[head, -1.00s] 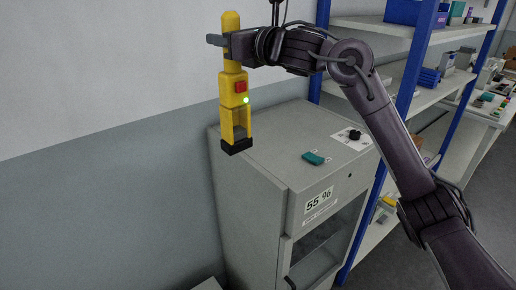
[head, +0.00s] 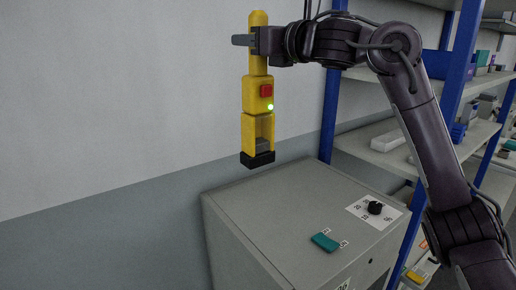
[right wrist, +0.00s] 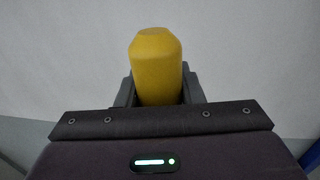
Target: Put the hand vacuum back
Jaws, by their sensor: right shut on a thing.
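The hand vacuum (head: 257,100) is yellow with a red button, a small lit green light and a black nozzle at its lower end. It hangs upright in the air, above and behind the grey cabinet's top in the head view. My right gripper (head: 252,40) is shut around its upper part. In the right wrist view the yellow end of the hand vacuum (right wrist: 156,65) stands between the fingers of my right gripper (right wrist: 158,92). My left gripper is not in view. No holder or dock for the vacuum shows clearly.
A grey cabinet (head: 260,215) stands below, with a teal block (head: 324,242) and a black knob (head: 375,207) on a white label on top. A blue-posted shelf rack (head: 331,115) with boxes stands at right. The bare wall (head: 120,100) is behind.

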